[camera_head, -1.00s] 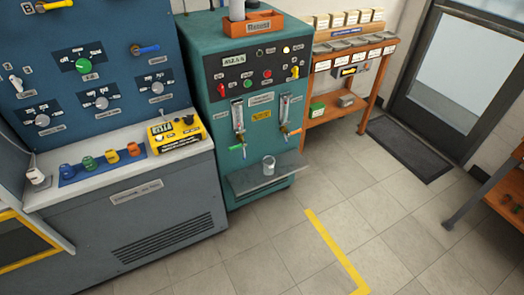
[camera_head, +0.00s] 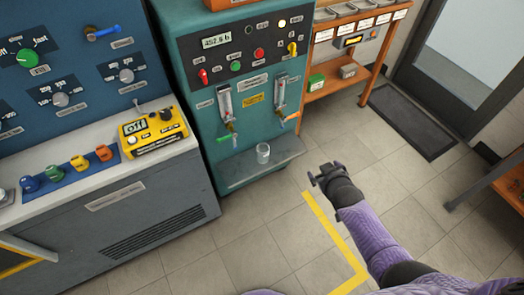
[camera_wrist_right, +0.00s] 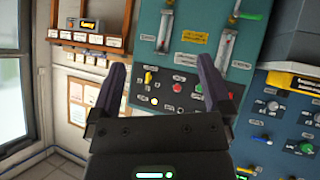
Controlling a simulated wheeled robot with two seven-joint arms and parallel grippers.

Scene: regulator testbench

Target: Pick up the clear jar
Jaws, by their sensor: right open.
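The clear jar (camera_head: 263,153) stands upright on the small grey shelf (camera_head: 268,171) at the foot of the teal panel in the head view. My right gripper (camera_head: 322,176) is to the right of the shelf, apart from the jar, above the floor by the yellow line. In the right wrist view my right gripper (camera_wrist_right: 163,72) has its two fingers spread with nothing between them. I cannot make out the jar in that view. My left gripper is not in view.
The teal panel (camera_head: 207,75) has knobs and two flow tubes above the shelf. A blue console (camera_head: 150,165) with a yellow box (camera_head: 152,133) stands at the left. A wooden rack (camera_head: 330,65) stands behind at the right. The tiled floor before the shelf is clear.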

